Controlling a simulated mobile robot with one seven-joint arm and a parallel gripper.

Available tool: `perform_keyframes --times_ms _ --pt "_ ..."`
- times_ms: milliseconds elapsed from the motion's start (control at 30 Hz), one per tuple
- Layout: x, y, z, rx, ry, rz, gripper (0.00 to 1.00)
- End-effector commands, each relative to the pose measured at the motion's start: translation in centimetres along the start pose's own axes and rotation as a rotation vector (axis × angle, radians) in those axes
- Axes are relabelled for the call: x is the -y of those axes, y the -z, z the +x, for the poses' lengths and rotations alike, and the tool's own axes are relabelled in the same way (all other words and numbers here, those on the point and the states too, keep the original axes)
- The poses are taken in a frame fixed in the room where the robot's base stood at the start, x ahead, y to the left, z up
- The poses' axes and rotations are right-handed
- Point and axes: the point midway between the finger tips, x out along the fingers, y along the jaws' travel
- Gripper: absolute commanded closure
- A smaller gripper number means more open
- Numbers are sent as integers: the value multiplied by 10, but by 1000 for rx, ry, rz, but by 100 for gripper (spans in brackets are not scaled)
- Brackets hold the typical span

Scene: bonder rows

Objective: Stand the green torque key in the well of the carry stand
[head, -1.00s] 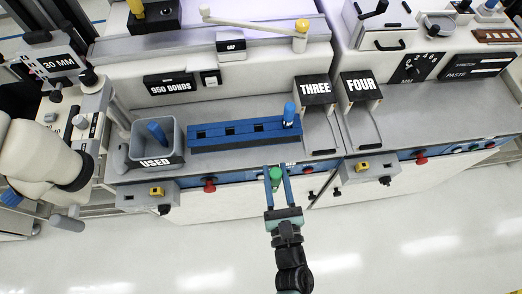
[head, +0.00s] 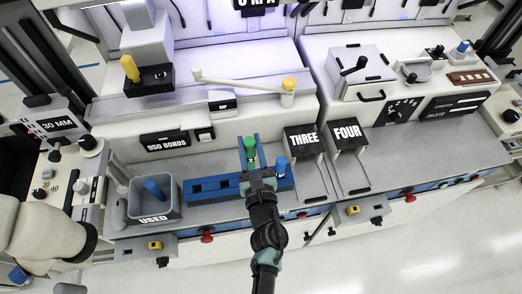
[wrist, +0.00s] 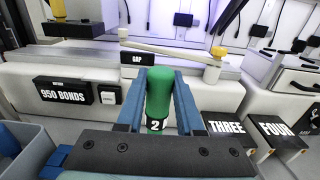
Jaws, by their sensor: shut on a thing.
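My gripper (head: 249,152) is shut on the green torque key (head: 250,143), over the middle-right part of the blue carry stand (head: 208,196). In the wrist view the green key (wrist: 158,95) stands roughly upright between the two blue fingers, with a "2" label low on it. The stand is a long blue block with square dark openings on its front face. A blue key (head: 281,168) stands at its right end. My gripper and arm hide part of the stand and the green key's lower end, so I cannot tell whether it touches the stand.
A grey bin marked USED (head: 174,208), holding a blue key (head: 154,190), stands left of the stand. Holders marked THREE (head: 303,140) and FOUR (head: 347,133) are to the right. A crank arm with a yellow knob (head: 288,86) is behind the stand.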

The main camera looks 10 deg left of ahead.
Motion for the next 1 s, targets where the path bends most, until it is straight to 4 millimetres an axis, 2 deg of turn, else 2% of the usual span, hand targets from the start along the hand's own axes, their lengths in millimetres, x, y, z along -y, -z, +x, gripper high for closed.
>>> perform_keyframes --times_ms 400,1000 --pt "0 2 0 2 1 -1 100" --pt "0 58 0 2 1 0 100"
